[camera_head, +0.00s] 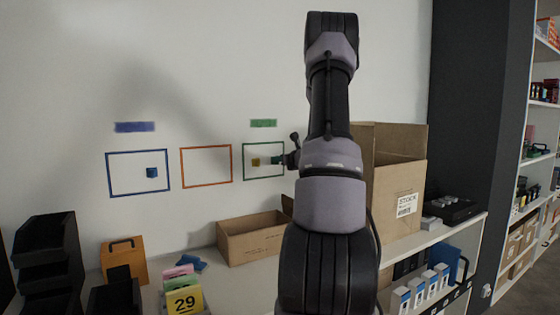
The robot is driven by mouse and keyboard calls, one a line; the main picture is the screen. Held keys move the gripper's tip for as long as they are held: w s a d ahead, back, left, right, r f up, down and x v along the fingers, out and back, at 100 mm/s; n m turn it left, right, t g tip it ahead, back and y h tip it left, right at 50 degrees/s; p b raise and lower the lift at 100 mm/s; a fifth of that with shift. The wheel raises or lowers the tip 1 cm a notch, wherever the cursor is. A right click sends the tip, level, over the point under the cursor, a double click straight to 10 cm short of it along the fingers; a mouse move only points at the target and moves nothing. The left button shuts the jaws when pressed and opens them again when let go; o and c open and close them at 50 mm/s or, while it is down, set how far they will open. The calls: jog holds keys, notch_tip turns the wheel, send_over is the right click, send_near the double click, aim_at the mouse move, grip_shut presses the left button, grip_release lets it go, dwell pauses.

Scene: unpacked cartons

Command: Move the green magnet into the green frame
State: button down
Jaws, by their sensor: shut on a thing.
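The green frame (262,180) is a thin rectangle on the white wall, under a green label (263,123). A small dark green magnet (276,160) shows inside its outline, near the right edge. My gripper (283,160) reaches in from the right and is shut on this magnet; its fingers are small and dark in the picture. I cannot tell whether the magnet touches the wall. A yellow-brown magnet (256,162) sits left of it within the same frame. My arm hides the wall to the right.
A blue frame (109,175) holds a blue magnet (152,172); an orange frame (206,184) is empty. Below, the shelf bears an open low carton (250,240), a tall carton (398,195), black bins (45,255), an orange box (123,260) and number cards (184,300).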

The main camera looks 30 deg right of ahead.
jog(key=shift+w, duration=0.45)
dwell(0.3)
jog(key=shift+c, duration=1.1)
grip_release()
jog(key=s, duration=0.8)
jog(key=shift+a, duration=0.2)
jog(key=shift+a, duration=0.1)
